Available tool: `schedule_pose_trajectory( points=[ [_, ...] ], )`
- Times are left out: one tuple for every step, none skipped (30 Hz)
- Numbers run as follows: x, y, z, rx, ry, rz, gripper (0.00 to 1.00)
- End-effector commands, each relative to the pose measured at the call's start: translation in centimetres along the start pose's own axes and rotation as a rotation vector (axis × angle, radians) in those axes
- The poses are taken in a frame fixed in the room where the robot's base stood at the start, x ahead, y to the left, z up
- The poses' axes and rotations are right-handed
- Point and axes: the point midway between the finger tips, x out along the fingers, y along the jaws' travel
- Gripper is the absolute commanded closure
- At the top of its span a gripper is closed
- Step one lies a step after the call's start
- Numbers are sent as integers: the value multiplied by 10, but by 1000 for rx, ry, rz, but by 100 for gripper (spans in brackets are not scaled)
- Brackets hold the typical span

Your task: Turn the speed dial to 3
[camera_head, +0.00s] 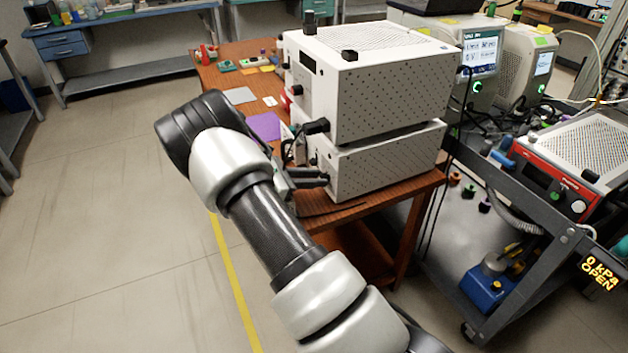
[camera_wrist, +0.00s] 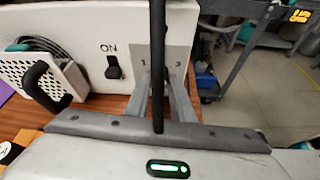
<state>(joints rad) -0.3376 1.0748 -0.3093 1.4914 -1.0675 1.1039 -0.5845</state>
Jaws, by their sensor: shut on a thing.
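The lower white box (camera_head: 385,165) stands on the brown wooden table, under another white box. In the wrist view, its front (camera_wrist: 88,30) carries a grey dial plate (camera_wrist: 181,52) marked 1 on the left and 3 on the right. My gripper (camera_head: 324,179) is up against this front. In the wrist view, the fingers of my gripper (camera_wrist: 160,82) close at the middle of the plate, where the speed dial sits. The dial is hidden by the fingers and a black upright bar, so its setting cannot be read.
A black ON switch (camera_wrist: 113,67) is just left of the plate. The upper white box (camera_head: 385,90) rests above, with a black plug (camera_head: 316,127) close to my wrist. A grey cart (camera_head: 535,215) stands to the right. Open floor (camera_head: 120,220) lies left.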

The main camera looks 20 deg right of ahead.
Motion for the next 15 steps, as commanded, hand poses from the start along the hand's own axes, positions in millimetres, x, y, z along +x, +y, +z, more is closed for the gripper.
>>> schedule_pose_trajectory(
  points=[
    [0,-1,-3,39,0,19,100],
    [0,-2,-3,65,0,30,100],
    [0,-2,-4,101,1,44,100],
    [0,-2,-4,127,0,55,100],
    [0,-2,-4,153,1,67,100],
    [1,-3,-5,187,1,81,100],
    [1,-3,-5,214,2,92,100],
    [0,-4,-5,240,2,104,100],
    [1,-4,-6,275,2,118,100],
    [1,-4,-6,301,3,128,100],
    [1,-5,-6,326,3,139,100],
    [1,-5,-6,360,3,153,100],
    [1,-5,-7,385,4,163,100],
    [1,-6,-7,409,4,173,100],
    [2,-6,-7,440,3,186,100]
  ],
)
